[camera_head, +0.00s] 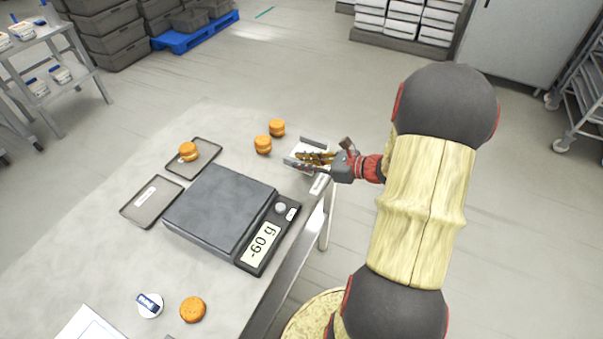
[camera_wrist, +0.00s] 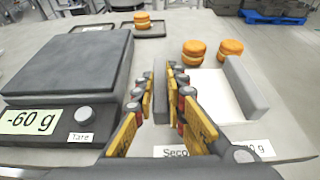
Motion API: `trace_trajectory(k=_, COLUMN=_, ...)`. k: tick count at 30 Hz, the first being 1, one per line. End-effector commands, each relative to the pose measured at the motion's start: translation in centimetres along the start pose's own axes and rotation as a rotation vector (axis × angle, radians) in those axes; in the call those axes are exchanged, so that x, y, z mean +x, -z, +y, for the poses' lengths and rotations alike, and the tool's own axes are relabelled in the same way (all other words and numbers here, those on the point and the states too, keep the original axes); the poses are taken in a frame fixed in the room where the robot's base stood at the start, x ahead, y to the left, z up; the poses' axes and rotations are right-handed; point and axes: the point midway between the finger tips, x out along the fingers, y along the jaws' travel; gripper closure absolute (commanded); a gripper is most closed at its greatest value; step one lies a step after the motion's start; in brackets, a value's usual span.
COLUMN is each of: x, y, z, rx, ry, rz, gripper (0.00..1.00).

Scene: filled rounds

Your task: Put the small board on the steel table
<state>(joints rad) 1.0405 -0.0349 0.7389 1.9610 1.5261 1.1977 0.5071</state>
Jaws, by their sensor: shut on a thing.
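The small board (camera_head: 297,164) appears as a white plate with two upright grey sides, at the far right corner of the steel table (camera_head: 85,240). In the wrist view its white floor (camera_wrist: 212,92) and right grey side (camera_wrist: 246,88) show right of the fingers. My gripper (camera_head: 314,157) is shut on the other grey side, which stands between the fingertips (camera_wrist: 162,85) in the wrist view. The fingers hide part of the board. I cannot tell whether its underside touches the table.
A scale (camera_head: 220,208) reading -60 g stands left of my gripper. Two filled rounds (camera_head: 263,144) lie just beyond the board. Dark trays (camera_head: 152,202) lie left, the far one (camera_head: 208,160) with a round. Another round (camera_head: 193,309) and a white round item (camera_head: 150,306) lie near. A label (camera_wrist: 180,152) sits by the table edge.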

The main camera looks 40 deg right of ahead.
Motion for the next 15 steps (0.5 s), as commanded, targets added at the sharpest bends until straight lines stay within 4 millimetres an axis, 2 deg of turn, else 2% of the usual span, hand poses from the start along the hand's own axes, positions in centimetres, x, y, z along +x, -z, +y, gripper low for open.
trace_trajectory(k=1, x=0.8, y=1.1, z=-0.6, rx=0.001, ry=-0.002, rz=0.001, gripper=1.00)
trace_trajectory(k=3, x=1.6, y=1.8, z=-1.2, rx=0.000, ry=-0.003, rz=0.001, gripper=1.00)
trace_trajectory(k=11, x=2.6, y=2.8, z=-2.4, rx=-0.001, ry=0.000, rz=0.000, gripper=1.00)
trace_trajectory(k=15, x=3.5, y=4.0, z=-2.9, rx=0.000, ry=-0.001, rz=0.000, gripper=1.00)
